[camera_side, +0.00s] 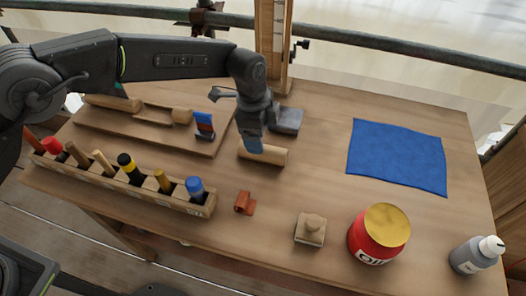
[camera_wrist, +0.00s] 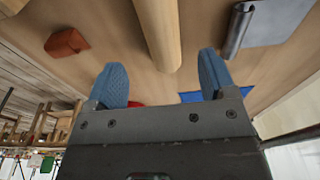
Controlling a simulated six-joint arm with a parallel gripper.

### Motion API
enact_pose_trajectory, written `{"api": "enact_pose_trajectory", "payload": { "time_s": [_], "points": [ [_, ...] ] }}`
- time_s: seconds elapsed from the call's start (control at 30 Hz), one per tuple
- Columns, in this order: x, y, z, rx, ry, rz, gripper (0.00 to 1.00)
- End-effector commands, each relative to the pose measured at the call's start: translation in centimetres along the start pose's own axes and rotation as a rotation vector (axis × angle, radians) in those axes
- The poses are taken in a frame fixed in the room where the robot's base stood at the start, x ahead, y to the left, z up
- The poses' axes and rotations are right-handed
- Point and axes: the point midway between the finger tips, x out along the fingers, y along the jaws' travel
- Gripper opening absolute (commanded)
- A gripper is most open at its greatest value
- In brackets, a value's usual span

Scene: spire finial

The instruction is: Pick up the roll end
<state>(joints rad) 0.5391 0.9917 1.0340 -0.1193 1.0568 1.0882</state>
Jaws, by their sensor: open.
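A pale wooden roll (camera_side: 270,156) lies on the bench under my gripper (camera_side: 255,145), and its end seems to be the roll end. In the wrist view the roll (camera_wrist: 157,32) runs down from the top edge, its near end between the blue fingertips of my gripper (camera_wrist: 163,80). The fingers are open, with a gap on both sides of the roll. In the side view the gripper hides part of the roll's left end. I cannot tell whether a finger touches it.
A grey metal sheet with a curled edge (camera_side: 287,120) lies just behind the roll. A small red-brown piece (camera_side: 244,203) lies in front. A tool rack (camera_side: 120,185) stands left. A blue cloth (camera_side: 398,156), wooden block (camera_side: 310,230), red tin (camera_side: 378,235) and bottle (camera_side: 476,255) are right.

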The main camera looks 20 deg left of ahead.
Motion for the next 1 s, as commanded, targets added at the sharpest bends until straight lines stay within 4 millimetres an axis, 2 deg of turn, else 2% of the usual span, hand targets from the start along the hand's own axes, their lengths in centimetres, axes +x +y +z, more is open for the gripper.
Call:
{"api": "enact_pose_trajectory", "payload": {
  "time_s": [0.17,0.5,0.77,1.0],
  "points": [
    [1.2,0.0,0.0,0.000,-0.001,0.002,0.77],
    [5.5,-0.2,0.1,0.000,0.001,0.000,0.77],
    [5.8,-0.2,0.1,0.000,0.002,-0.002,0.77],
    [5.8,-0.2,0.1,0.000,0.002,-0.002,0.57]
  ]
}}
